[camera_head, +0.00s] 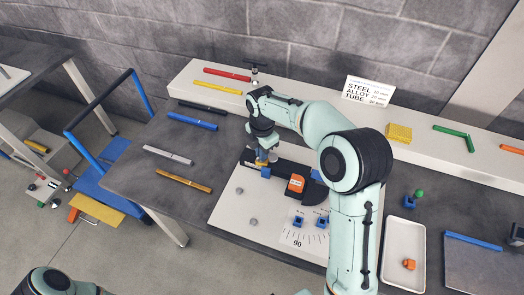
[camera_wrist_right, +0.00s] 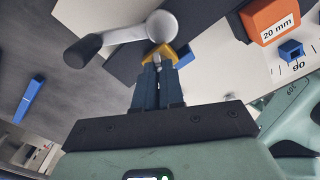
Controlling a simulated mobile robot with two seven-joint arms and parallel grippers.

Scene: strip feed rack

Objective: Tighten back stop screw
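My right gripper (camera_head: 263,152) points down at the upper left end of a black bar on the white board (camera_head: 229,212). In the right wrist view its two dark fingers (camera_wrist_right: 159,70) are close together on a small yellow piece (camera_wrist_right: 163,53), apparently the back stop screw's head. A blue block (camera_head: 266,173) sits right by it; it also shows in the wrist view (camera_wrist_right: 184,56). Just beyond the fingertips is a silver ball-ended lever (camera_wrist_right: 162,26) with a black grip (camera_wrist_right: 83,50). The fingers hide the contact. My left gripper is out of view.
An orange block marked 20 mm (camera_head: 296,184) and blue blocks (camera_head: 298,221) lie on the board to the right. Coloured strips, such as a blue one (camera_head: 193,121), lie left. A white tray (camera_head: 389,256) stands right. A shelf (camera_head: 310,110) runs along the back.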

